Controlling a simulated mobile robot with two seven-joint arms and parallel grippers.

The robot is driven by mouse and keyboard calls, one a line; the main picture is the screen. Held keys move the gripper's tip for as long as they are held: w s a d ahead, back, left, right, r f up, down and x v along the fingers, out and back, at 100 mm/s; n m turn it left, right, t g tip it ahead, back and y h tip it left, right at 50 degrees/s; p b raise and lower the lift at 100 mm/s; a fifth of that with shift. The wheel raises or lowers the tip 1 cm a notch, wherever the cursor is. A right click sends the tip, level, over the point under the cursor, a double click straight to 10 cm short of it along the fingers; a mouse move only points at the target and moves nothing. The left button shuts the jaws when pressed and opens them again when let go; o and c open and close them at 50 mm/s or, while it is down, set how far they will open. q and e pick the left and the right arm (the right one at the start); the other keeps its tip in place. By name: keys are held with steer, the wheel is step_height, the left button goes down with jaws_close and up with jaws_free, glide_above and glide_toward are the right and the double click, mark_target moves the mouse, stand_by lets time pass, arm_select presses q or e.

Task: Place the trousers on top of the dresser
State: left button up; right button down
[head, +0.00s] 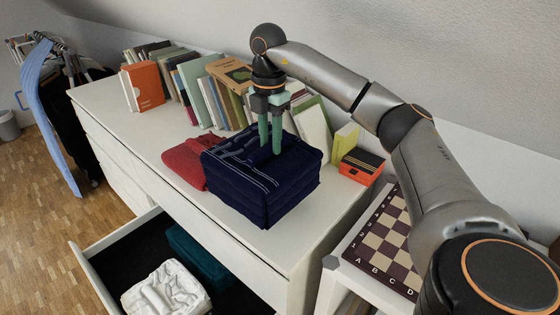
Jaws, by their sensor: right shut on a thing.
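The dark navy folded trousers (265,190), with pale stripes, form a thick folded bundle on the white dresser top (140,130). The bundle seems to rest on the dresser near its front right edge. My right gripper (270,148) points straight down from above and is shut on the trousers' upper layer near the far side. The fingertips are partly sunk in the cloth. My left gripper is not in view.
A red folded cloth (187,162) lies left of the trousers. Several books (205,95) line the wall behind. An orange-black box (361,166) stands to the right. The open drawer (97,262) below holds white cloth (168,290) and teal cloth (193,256). A chessboard (388,240) is at right.

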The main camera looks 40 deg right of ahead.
mark_target(280, 158)
steer(key=shift+s+d+f, duration=0.25)
steer(key=shift+d+f, duration=0.15)
steer(key=shift+f, duration=0.15)
steer(key=shift+s+d+f, duration=0.25)
steer(key=shift+d+f, duration=0.1)
steer(key=shift+f, duration=0.2)
step_height(280, 158, down, 3)
steer(key=shift+s+d+f+b, duration=0.1)
steer(key=shift+s+d+b, duration=0.05)
steer(key=shift+b, duration=0.2)
steer(key=shift+f, duration=0.1)
steer(key=c, duration=0.6)
jaws_free()
steer(key=shift+f, duration=0.15)
